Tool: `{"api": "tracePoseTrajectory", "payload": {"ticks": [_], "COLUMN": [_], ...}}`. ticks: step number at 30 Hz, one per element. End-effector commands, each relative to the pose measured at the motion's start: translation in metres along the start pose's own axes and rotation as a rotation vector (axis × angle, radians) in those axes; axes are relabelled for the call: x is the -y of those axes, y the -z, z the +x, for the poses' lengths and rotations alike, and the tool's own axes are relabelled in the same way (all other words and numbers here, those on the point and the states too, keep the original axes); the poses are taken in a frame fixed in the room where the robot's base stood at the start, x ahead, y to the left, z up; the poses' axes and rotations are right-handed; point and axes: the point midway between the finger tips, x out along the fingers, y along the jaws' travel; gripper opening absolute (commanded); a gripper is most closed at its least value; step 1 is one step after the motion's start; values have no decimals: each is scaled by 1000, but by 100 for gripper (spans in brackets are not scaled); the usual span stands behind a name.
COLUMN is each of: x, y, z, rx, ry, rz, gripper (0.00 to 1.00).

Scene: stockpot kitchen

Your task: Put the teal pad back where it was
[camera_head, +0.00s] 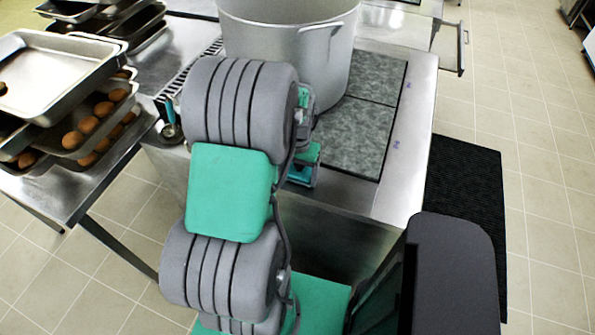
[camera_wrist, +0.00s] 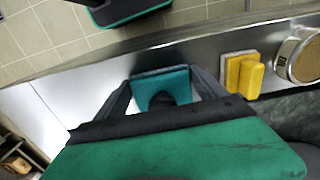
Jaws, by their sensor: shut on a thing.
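The teal pad (camera_wrist: 174,82) is between the two dark fingers of my gripper (camera_wrist: 164,88) in the wrist view. My gripper is shut on it. A dark rounded part shows at the pad's near side. The pad is over the bare metal counter top; I cannot tell whether it touches it. In the head view my arm hides most of the gripper, and I cannot clearly make out the pad there.
A yellow pad (camera_wrist: 242,74) and a round metal item (camera_wrist: 299,56) sit to the right of my gripper in the wrist view. A large stockpot (camera_head: 290,45) stands on the stove (camera_head: 355,145). Stacked trays (camera_head: 68,88) of brown round items are at left. A dark mat (camera_head: 463,205) lies on the floor.

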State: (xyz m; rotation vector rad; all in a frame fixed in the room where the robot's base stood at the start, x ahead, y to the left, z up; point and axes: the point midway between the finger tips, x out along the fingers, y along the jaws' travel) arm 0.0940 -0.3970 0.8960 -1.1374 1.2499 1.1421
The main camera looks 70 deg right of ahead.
Motion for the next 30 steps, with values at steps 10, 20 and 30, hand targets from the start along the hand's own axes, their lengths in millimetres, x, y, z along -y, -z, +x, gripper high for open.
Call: {"api": "tracePoseTrajectory", "payload": {"ticks": [10,20,30], "x": [0,0,0], "y": [1,1,2], "z": [6,5,-17], "rx": [-3,-3,-6], "ry": [1,1,1], "rz": [0,0,0], "gripper": [37,100,100]}}
